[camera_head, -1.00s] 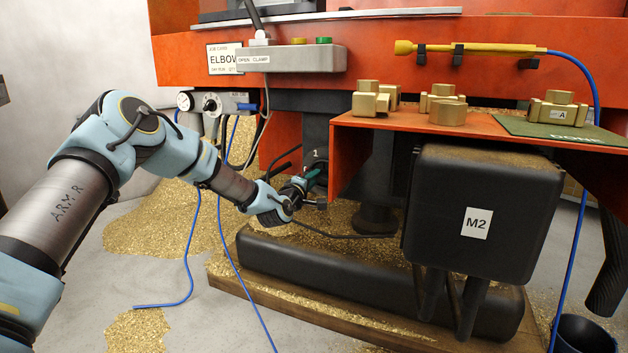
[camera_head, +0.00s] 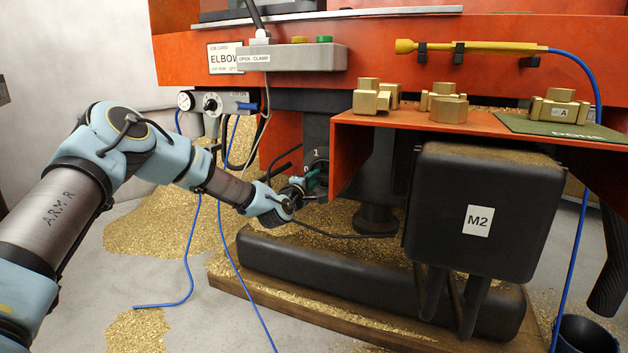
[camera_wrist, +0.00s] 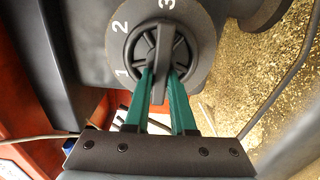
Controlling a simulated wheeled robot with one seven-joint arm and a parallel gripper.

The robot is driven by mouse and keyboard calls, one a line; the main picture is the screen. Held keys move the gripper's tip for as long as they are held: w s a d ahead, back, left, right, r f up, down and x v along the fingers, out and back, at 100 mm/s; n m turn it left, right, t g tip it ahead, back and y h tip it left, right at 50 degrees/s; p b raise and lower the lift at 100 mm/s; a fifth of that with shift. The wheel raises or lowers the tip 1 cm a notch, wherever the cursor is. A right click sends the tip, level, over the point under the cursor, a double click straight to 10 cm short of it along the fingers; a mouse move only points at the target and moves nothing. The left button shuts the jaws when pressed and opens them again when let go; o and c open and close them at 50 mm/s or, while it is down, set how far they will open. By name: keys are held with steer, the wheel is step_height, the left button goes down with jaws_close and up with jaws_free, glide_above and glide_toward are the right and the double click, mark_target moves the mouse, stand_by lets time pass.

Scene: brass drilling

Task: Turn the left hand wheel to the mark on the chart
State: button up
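A dark spoked hand wheel (camera_wrist: 141,48) sits on a round grey plate (camera_wrist: 203,22) marked 1, 2 and 3 in the wrist view. A grey bar across the wheel runs vertically there, its upper end near the 3. The green fingers of my gripper (camera_wrist: 162,78) lie on either side of this bar and appear to close on it. In the head view my gripper (camera_head: 311,181) is at the wheel below the orange beam; the wheel is mostly hidden there, with a 1 showing above it. I cannot pick out a chart with a mark; a card reading ELBOW (camera_head: 223,60) hangs on the beam.
An orange shelf (camera_head: 350,122) with brass fittings juts out right of my gripper. Below it hangs a black box marked M2 (camera_head: 440,230). A gauge (camera_head: 185,101) and a knob (camera_head: 211,103) are at left. A black padded bar (camera_head: 330,270) lies below.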

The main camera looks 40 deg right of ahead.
steer(key=o, duration=0.4)
steer(key=shift+o, duration=0.2)
steer(key=p+v, duration=0.2)
steer(key=v, duration=0.8)
steer(key=shift+s+a, duration=0.15)
steer(key=shift+a, duration=0.25)
